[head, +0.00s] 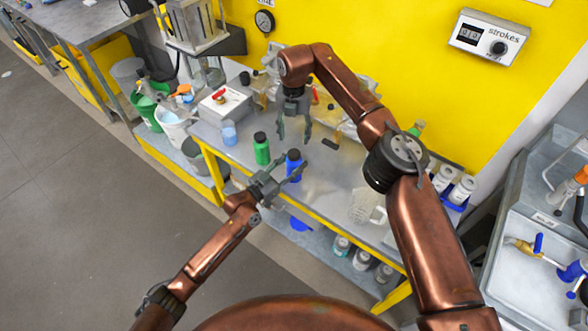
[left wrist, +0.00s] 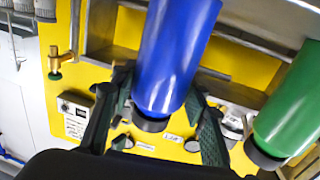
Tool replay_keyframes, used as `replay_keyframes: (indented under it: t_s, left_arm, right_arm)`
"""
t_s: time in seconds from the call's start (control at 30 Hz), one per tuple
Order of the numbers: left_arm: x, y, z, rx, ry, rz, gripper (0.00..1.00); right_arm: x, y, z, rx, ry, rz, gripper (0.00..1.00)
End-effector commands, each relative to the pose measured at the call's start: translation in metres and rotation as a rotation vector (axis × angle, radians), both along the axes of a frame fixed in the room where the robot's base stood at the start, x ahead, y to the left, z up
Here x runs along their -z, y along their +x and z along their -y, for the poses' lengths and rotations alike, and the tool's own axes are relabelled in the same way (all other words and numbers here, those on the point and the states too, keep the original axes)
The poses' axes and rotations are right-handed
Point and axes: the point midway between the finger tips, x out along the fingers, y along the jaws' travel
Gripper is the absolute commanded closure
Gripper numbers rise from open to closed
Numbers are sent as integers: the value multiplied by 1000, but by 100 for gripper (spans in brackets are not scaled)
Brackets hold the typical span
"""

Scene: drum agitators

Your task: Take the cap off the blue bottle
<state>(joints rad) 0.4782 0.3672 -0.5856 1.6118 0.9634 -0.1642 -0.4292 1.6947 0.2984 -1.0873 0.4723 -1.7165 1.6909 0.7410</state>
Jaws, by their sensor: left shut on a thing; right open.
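The blue bottle (head: 294,170) stands upright on the bench with its black cap (head: 293,155) on. In the left wrist view the blue bottle (left wrist: 172,60) appears upside down, its black cap (left wrist: 150,124) toward the bottom. My left gripper (head: 287,176) is shut on the bottle, with fingers on either side of it; in the left wrist view its fingers (left wrist: 158,112) flank the bottle near the cap end. My right gripper (head: 294,137) points down, open and empty, above and just behind the cap, apart from it.
A green bottle (head: 262,152) with a dark cap stands just left of the blue one; it also shows in the left wrist view (left wrist: 290,105). A light-blue cup (head: 229,133) and a white box (head: 223,105) are farther left. A black-headed tool (head: 330,144) lies to the right.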

Motion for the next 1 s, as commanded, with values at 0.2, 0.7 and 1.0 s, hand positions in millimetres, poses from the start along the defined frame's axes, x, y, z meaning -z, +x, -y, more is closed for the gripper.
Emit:
replay_keyframes:
  t_s: [0.2,0.7,1.0]
  left_arm:
    - [0,0,0,-1,0,0,46]
    - [1,-5,-6,-1,1,0,38]
    - [2,-46,-46,-1,4,-1,38]
  right_arm:
    - [0,0,0,0,0,0,51]
    - [0,0,0,0,0,0,51]
    - [0,0,0,0,0,0,51]
